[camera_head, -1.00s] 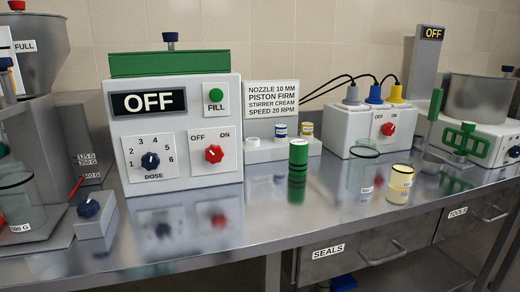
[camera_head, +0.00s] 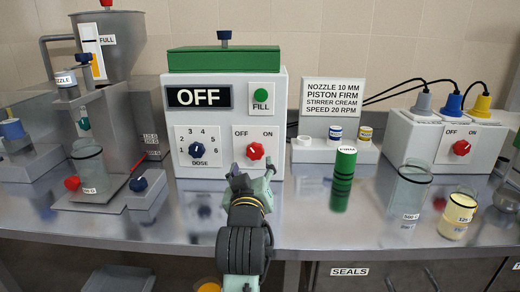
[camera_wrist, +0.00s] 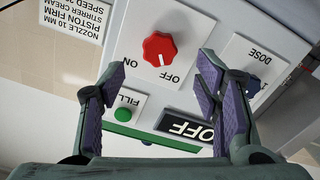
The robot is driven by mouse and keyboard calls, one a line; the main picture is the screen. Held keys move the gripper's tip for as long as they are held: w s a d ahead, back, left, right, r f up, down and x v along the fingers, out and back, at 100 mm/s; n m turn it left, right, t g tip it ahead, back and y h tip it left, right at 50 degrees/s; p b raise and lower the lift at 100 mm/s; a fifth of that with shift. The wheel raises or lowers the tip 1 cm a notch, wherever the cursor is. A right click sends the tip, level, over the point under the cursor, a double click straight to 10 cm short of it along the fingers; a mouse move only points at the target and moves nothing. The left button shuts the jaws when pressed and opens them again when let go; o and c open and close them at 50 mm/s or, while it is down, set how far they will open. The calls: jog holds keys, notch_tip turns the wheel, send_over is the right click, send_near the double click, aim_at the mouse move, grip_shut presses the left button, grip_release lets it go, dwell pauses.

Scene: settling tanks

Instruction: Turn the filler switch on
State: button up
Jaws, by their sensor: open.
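The filler is a white box with a green lid (camera_head: 224,60), and its display (camera_head: 199,97) reads OFF. Its switch is a red knob (camera_head: 255,151) on a white plate marked OFF at left and ON at right. The knob also shows in the upside-down wrist view (camera_wrist: 159,47), where its white mark lies nearer OFF. My gripper (camera_head: 252,172) is in front of the filler, just below the knob in the head view. In the wrist view the jaws (camera_wrist: 157,75) are spread and empty, with the knob beyond the fingertips and apart from them.
A blue dose knob (camera_head: 197,150) and a green FILL button (camera_head: 264,92) share the front panel. A green-banded cylinder (camera_head: 343,180) stands at right, near glass jars. Another white box (camera_head: 445,140) has its own red OFF/ON knob (camera_head: 461,148). A hopper machine (camera_head: 110,45) stands at left.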

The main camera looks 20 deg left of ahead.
aim_at(255, 154)
jog(key=p+x, duration=0.1)
jog(key=x, duration=0.6)
jog(key=shift+w, duration=0.2)
jog(key=shift+c, duration=0.2)
jog(key=c, duration=1.1)
